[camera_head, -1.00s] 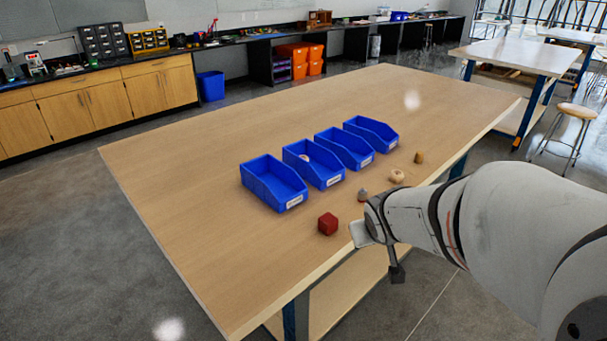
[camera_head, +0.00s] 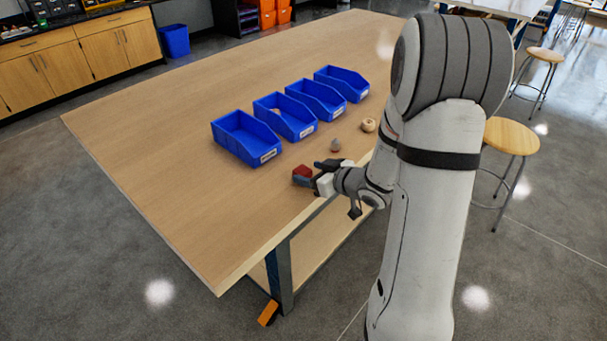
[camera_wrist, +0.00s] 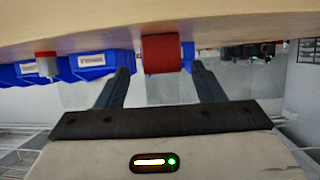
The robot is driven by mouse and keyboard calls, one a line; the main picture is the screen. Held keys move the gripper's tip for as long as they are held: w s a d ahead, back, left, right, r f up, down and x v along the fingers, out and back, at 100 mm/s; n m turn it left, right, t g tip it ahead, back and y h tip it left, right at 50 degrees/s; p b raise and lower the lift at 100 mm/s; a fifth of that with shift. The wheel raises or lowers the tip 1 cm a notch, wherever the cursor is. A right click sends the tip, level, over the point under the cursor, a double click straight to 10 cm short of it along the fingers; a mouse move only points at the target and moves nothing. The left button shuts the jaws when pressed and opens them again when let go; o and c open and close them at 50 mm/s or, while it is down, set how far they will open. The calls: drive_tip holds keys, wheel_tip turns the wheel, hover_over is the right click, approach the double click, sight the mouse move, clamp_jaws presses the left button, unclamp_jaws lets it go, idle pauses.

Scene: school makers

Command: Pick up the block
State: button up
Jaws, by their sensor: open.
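The block (camera_head: 301,171) is a small red cube on the wooden table (camera_head: 150,150), near its front edge. My gripper (camera_head: 311,175) is low at the table edge, right at the block and partly covering it. In the wrist view, where the picture looks upside down, the red block (camera_wrist: 161,53) lies between the tips of the two dark fingers. My gripper (camera_wrist: 160,76) is open there, with a gap on each side of the block. I see no finger touching it.
Several blue bins (camera_head: 246,138) stand in a row behind the block. A small grey cone-like piece (camera_head: 335,146) and a pale ring-shaped piece (camera_head: 368,125) lie to its right. A stool (camera_head: 511,136) stands right of my arm. The table's left part is clear.

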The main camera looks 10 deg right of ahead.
sight(298, 171)
drive_tip(key=x, duration=0.5)
drive_tip(key=shift+a+f+p, duration=0.25)
drive_tip(key=shift+p, duration=0.15)
drive_tip(key=c, duration=1.1)
drive_tip(key=shift+c, duration=0.2)
